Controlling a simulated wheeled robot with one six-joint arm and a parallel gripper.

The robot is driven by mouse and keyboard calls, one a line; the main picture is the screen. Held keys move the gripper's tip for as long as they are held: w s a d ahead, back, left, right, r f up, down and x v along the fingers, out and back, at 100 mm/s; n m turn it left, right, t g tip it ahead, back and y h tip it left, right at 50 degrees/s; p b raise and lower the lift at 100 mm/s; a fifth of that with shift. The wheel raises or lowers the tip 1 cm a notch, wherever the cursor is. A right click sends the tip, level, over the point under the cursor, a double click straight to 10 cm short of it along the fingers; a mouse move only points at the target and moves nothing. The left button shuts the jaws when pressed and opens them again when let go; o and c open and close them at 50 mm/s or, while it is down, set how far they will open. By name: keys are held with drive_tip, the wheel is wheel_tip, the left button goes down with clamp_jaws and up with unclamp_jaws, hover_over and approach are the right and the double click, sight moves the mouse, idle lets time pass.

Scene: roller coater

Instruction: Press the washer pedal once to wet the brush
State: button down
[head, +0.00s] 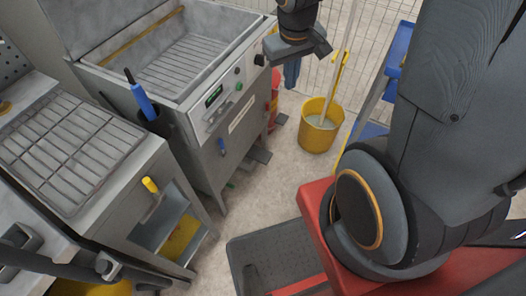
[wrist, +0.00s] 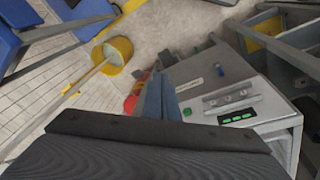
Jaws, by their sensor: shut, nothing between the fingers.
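A grey metal washer (head: 190,70) with an open basin stands at the upper left of the head view. Two dark flat plates that look like pedals sit low at its front, one nearer (head: 259,155) and one farther right (head: 281,118). I cannot tell which is the washer pedal. A blue-handled tool (head: 143,101), possibly the brush, stands in a dark holder at the washer's corner. My gripper (head: 292,47) is shut and empty, high above the floor by the washer's right front edge, apart from both plates. In the wrist view my gripper (wrist: 150,135) hides the lower part.
A yellow bucket (head: 319,125) with a mop stands right of the washer, with a red object (head: 274,98) between them. A rack table (head: 75,150) stands at left. Floor before the plates is clear.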

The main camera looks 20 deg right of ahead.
drive_tip(key=w+d+f+n+t+b, duration=0.1)
drive_tip(key=w+d+f+b, duration=0.1)
drive_tip(key=w+f+b, duration=0.6)
drive_tip(key=w+d+f+n+b, duration=0.15)
drive_tip(key=w+f+b, duration=0.25)
drive_tip(key=f, duration=0.7)
drive_tip(key=w+d+f+n+t+b, duration=0.1)
drive_tip(key=w+d+f+n+b, duration=0.1)
drive_tip(key=w+f+b, duration=0.6)
drive_tip(key=w+f+n+g+y+b, duration=0.1)
drive_tip(key=f+b, duration=0.6)
drive_tip(key=f, duration=0.9)
drive_tip(key=w+a+f+n+g+y+b, duration=0.1)
drive_tip(key=f+b, duration=0.7)
drive_tip(key=f, duration=0.8)
drive_tip(key=shift+w+f+n+y, duration=0.2)
drive_tip(key=shift+w+n+y, duration=0.3)
drive_tip(key=shift+n+y, duration=0.25)
drive_tip(key=shift+a, duration=0.15)
drive_tip(key=b, duration=0.8)
hover_over(264, 156)
drive_tip(key=f, duration=0.7)
drive_tip(key=d+f, duration=0.1)
drive_tip(key=f, duration=0.3)
drive_tip(key=shift+s+f, duration=0.3)
drive_tip(key=shift+f, duration=0.05)
drive_tip(key=shift+f+b, duration=0.95)
